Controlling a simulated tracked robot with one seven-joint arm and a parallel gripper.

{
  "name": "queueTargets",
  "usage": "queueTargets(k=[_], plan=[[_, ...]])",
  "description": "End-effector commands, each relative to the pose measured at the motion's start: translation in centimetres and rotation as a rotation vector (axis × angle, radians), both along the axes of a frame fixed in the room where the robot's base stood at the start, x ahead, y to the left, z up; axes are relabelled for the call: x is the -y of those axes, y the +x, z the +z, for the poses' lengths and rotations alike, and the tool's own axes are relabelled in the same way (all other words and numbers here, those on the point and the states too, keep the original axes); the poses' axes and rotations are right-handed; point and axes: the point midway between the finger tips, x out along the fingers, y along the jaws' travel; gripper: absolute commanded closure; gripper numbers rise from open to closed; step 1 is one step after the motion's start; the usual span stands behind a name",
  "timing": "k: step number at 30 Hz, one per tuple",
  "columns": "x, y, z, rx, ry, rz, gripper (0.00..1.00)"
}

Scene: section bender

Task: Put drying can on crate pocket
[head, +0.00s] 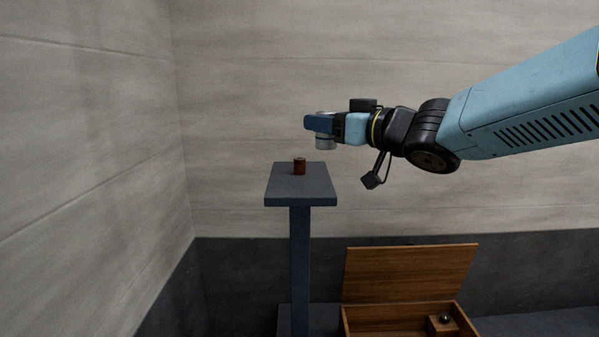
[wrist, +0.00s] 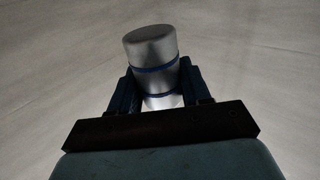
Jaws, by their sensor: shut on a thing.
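The can (head: 326,142) is a silvery cylinder, held in the air by my gripper (head: 320,124), which is shut on it. In the wrist view the can (wrist: 151,50) has dark blue bands and stands between the two fingers of my gripper (wrist: 157,86). In the head view my gripper is above and to the right of the small stand's top. No crate pocket can be made out for certain; an open wooden box (head: 410,275) with a raised lid is low at the bottom right, and its front is cut off by the picture edge.
A dark blue-grey pedestal stand (head: 315,186) is below my gripper. Inside the wooden box is a small wooden block (head: 434,325) with a shiny round knob (head: 444,318). Tiled walls close off the left and back.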

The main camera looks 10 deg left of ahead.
Motion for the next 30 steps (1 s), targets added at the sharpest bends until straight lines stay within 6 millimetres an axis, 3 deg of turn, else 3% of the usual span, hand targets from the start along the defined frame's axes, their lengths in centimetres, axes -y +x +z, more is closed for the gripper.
queueTargets(k=[16,24,30], plan=[[-5.7,6.5,-4.0,-0.003,-0.001,0.027,0.84],[-7.3,9.0,-7.8,-0.003,-0.001,0.028,0.84],[-7.8,9.9,-9.0,-0.001,-0.001,0.028,0.84]])
